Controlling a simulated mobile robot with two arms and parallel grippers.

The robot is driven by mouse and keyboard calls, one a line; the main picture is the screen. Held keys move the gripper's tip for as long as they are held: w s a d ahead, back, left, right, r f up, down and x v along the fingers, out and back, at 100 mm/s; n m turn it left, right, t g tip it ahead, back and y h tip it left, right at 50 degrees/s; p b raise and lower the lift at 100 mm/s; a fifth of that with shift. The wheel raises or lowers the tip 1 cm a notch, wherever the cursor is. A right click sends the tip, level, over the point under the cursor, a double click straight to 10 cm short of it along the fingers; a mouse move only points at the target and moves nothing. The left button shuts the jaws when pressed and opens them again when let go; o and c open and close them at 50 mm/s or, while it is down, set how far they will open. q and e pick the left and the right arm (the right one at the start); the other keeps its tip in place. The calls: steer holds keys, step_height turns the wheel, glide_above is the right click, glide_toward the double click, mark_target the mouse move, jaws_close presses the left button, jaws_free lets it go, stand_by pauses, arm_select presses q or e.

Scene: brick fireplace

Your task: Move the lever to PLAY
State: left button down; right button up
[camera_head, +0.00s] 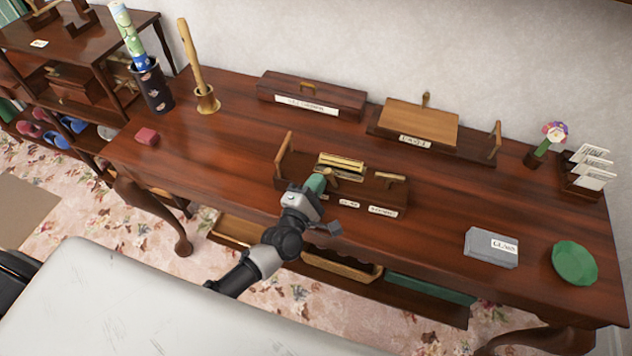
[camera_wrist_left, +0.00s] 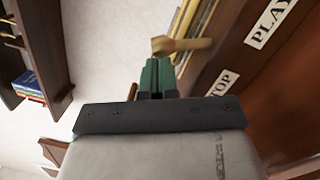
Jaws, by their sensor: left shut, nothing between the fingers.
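A wooden box (camera_head: 365,191) with yellow bars (camera_head: 340,163) on top stands at the front middle of the table. Its front carries small white labels. In the left wrist view one label reads PLAY (camera_wrist_left: 270,22) and a nearer one, partly hidden, reads TOP (camera_wrist_left: 218,88). A light wooden lever (camera_wrist_left: 182,45) lies just beyond my fingertips in that view, beside the yellow bars. My left gripper (camera_head: 317,183), with green fingertips, is shut and empty at the box's front left. I cannot tell whether it touches the lever. My right gripper is out of view.
A wooden post (camera_head: 283,150) rises at the box's left end. A long lidded box (camera_head: 310,95) and a wooden stand (camera_head: 418,122) are behind. A grey box (camera_head: 491,247) and green dish (camera_head: 574,263) lie right; a red block (camera_head: 147,136) lies left.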

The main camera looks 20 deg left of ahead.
arm_select(q)
steer(key=shift+d+r+m+p, duration=0.2)
steer(key=shift+m+p, duration=0.25)
steer(key=shift+m, duration=0.15)
steer(key=shift+d+r+m+p, duration=0.1)
steer(key=shift+r+m+p, duration=0.05)
steer(key=shift+m+p, duration=0.2)
steer(key=d+m+p, duration=0.1)
steer(key=m, duration=0.1)
steer(key=d+m+g+p, duration=0.1)
steer(key=m+p, duration=0.1)
steer(key=d+r+m+p, duration=0.1)
steer(key=d+m+p, duration=0.1)
steer(key=m, duration=0.1)
steer(key=shift+w+r+g, duration=0.1)
steer(key=shift+g, duration=0.3)
steer(key=shift+a, duration=0.2)
